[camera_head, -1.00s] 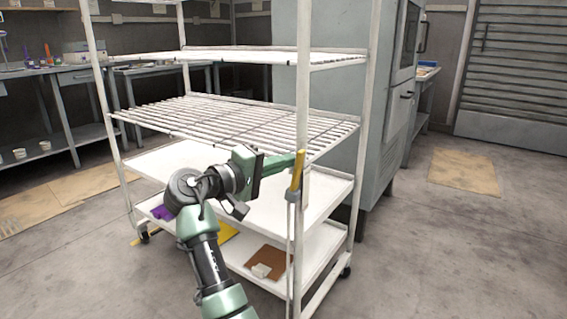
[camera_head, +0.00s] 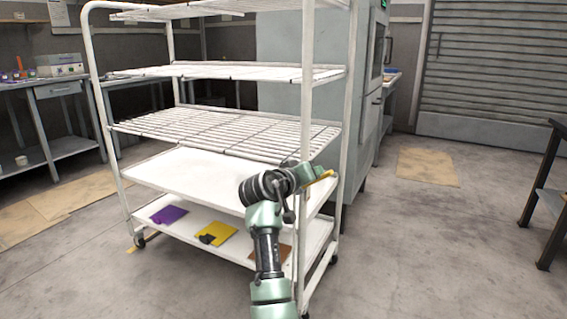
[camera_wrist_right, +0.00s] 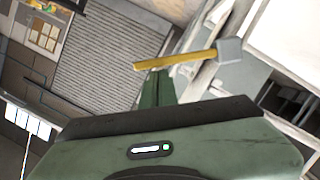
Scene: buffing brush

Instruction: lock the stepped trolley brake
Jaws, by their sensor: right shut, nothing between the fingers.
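The white stepped trolley (camera_head: 311,100) stands on casters, with several wire and solid shelves. A yellow brake lever (camera_head: 322,178) is at its near right post. The lever points out to the right, tilted slightly up and close to level. The wrist view shows the yellow lever (camera_wrist_right: 180,60) running from a grey block (camera_wrist_right: 229,51). My right gripper (camera_head: 309,172) is shut and empty beside the lever. Its green fingers (camera_wrist_right: 157,88) lie just under the lever in the wrist view; I cannot tell whether they touch. My left gripper is not in view.
Purple (camera_head: 168,215), yellow (camera_head: 216,233) and brown (camera_head: 284,253) pieces lie on the trolley's bottom shelf. A grey cabinet (camera_head: 280,50) stands behind it. A dark-legged table (camera_head: 545,195) is at the right edge. The floor (camera_head: 420,235) right of the trolley is open.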

